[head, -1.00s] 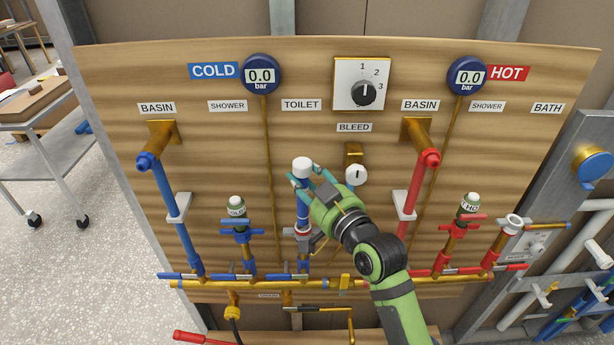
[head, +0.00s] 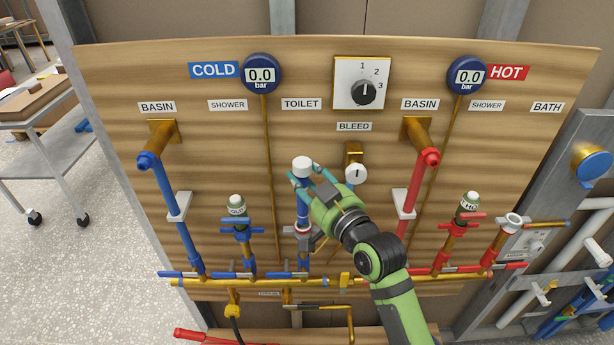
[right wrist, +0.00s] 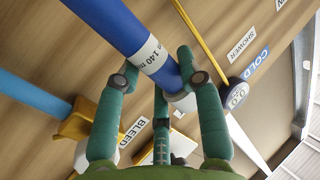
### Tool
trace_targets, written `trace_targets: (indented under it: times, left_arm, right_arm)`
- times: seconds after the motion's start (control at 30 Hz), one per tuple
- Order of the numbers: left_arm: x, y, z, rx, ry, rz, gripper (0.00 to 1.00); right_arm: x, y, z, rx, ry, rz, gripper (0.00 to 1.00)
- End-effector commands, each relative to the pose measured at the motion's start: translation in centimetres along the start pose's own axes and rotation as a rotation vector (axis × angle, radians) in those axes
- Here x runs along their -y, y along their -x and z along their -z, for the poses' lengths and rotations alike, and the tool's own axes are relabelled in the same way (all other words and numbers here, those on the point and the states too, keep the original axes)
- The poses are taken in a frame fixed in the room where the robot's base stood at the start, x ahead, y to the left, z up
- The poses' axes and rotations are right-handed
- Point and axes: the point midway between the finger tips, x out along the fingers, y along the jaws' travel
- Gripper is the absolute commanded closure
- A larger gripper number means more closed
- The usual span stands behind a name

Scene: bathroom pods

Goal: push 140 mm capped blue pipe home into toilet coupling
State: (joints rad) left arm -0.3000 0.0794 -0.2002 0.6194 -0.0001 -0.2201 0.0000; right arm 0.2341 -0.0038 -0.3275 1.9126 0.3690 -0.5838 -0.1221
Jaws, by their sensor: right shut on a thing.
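The blue pipe with a white cap (head: 302,167) stands roughly upright under the TOILET label in the head view. In the right wrist view the blue pipe (right wrist: 113,29) carries a white band (right wrist: 152,55) reading 140 mm. My right gripper (head: 303,180) is shut on the pipe just below the cap, its fingers on both sides. The toilet coupling (head: 303,232) is at the pipe's lower end, partly hidden by my gripper and arm. I cannot tell how deep the pipe sits in it. My left gripper is not in view.
A blue basin pipe (head: 170,200) stands left and a red one (head: 418,190) right. Capped shower stubs, the left one (head: 237,207) and the right one (head: 470,205), stand near. The bleed valve (head: 356,172) is close to my right gripper. Both gauges read 0.0.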

Motion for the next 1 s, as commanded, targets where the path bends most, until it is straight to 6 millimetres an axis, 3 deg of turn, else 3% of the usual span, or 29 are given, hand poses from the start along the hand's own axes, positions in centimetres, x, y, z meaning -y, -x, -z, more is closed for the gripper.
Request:
trace_targets:
  times: [1.0]
  left_arm:
    - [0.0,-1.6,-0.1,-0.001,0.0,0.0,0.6]
  right_arm:
    - [-0.3,0.0,-2.6,0.0,0.0,0.0,1.0]
